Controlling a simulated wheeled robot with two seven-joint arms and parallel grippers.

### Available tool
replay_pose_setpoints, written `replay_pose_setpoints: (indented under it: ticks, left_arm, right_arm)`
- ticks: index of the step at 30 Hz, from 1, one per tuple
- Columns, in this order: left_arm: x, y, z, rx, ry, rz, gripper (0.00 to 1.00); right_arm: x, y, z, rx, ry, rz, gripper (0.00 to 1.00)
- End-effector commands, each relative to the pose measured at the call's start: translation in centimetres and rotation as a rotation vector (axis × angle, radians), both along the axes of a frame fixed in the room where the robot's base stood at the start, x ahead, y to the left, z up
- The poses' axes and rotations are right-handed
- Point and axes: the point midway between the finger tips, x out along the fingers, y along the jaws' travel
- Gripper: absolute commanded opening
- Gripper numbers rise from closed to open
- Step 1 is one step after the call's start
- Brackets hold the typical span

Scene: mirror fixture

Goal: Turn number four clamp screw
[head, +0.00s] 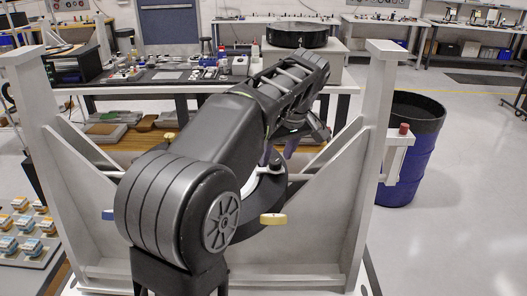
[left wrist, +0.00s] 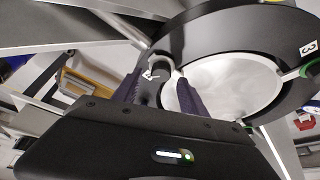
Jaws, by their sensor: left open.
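The mirror fixture fills the middle of the head view, with a black ring (head: 262,203) partly hidden behind my left arm. In the left wrist view the black ring (left wrist: 215,35) surrounds a pale round mirror (left wrist: 228,85). A dark clamp part (left wrist: 152,78) with a white label, too small to read surely, stands at the ring's near edge. My left gripper (left wrist: 160,93) is open, with one finger on each side of this clamp part. Contact cannot be told. Another label, looking like 3 (left wrist: 308,47), is farther right on the ring. In the head view the left gripper (head: 312,130) is small and partly hidden.
White uprights (head: 382,120) flank the ring. A yellow knob (head: 169,136), a blue knob (head: 108,214) and a cream knob (head: 273,219) show around the fixture. A red button (head: 404,128) sits on the right bracket. A blue barrel (head: 412,160) stands behind; open floor lies right.

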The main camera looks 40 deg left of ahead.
Motion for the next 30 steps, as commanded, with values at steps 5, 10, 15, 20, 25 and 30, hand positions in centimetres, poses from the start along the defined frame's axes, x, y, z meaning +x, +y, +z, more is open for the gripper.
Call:
replay_pose_setpoints:
  ticks: [5, 10, 15, 20, 25, 30]
  left_arm:
    - [-0.1, 0.1, -1.32, 0.0, 0.0, 0.003, 0.5]
    - [-0.11, 0.17, -1.5, 0.0, -0.001, 0.005, 0.5]
    - [-0.11, 0.16, -1.48, 0.0, -0.001, 0.004, 0.48]
    - [-0.1, 0.15, -1.47, 0.0, -0.001, 0.004, 0.35]
    - [-0.11, 0.17, -1.48, 0.0, -0.001, 0.004, 0.21]
    - [-0.11, 0.17, -1.48, 0.0, -0.001, 0.004, 0.07]
  right_arm:
    - [0.01, -0.08, -0.01, -0.001, 0.0, -0.002, 0.5]
    - [0.0, -0.08, -0.01, -0.001, 0.001, -0.002, 0.5]
    - [0.0, -0.06, -0.01, -0.001, 0.0, -0.001, 0.5]
    - [-0.01, -0.07, -0.01, -0.001, 0.0, -0.001, 0.5]
    - [-0.01, -0.06, -0.01, -0.001, 0.0, -0.001, 0.5]
    - [-0.01, -0.06, -0.01, -0.001, 0.0, -0.001, 0.5]
